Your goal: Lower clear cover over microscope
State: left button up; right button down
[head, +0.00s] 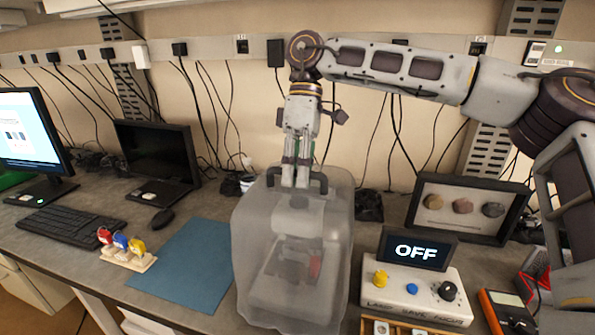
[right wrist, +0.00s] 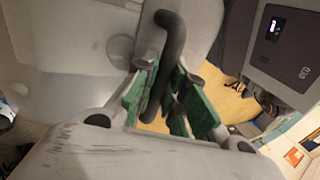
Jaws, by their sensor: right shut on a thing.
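The clear cover (head: 250,240) is a cloudy, see-through box with a dark handle (head: 318,184) on top. It stands upright in the middle of the head view. The microscope (head: 292,262) shows dimly through its walls, as a pale and dark shape with a reddish spot. My right gripper (head: 296,182) points down from above and is shut on the handle. The right wrist view shows the handle (right wrist: 168,45) between the green finger pads. I cannot tell whether the cover's lower rim touches the bench. My left gripper is not in view.
A blue mat (head: 185,268) lies left of the cover. To its right stand a control box (head: 415,290) with an OFF display (head: 415,251) and a framed rock display (head: 465,208).

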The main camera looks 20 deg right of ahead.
jog(key=c, duration=1.4)
grip_release()
jog(key=shift+r, duration=0.15)
jog(key=shift+v, duration=3.9)
jog(key=shift+r, duration=0.15)
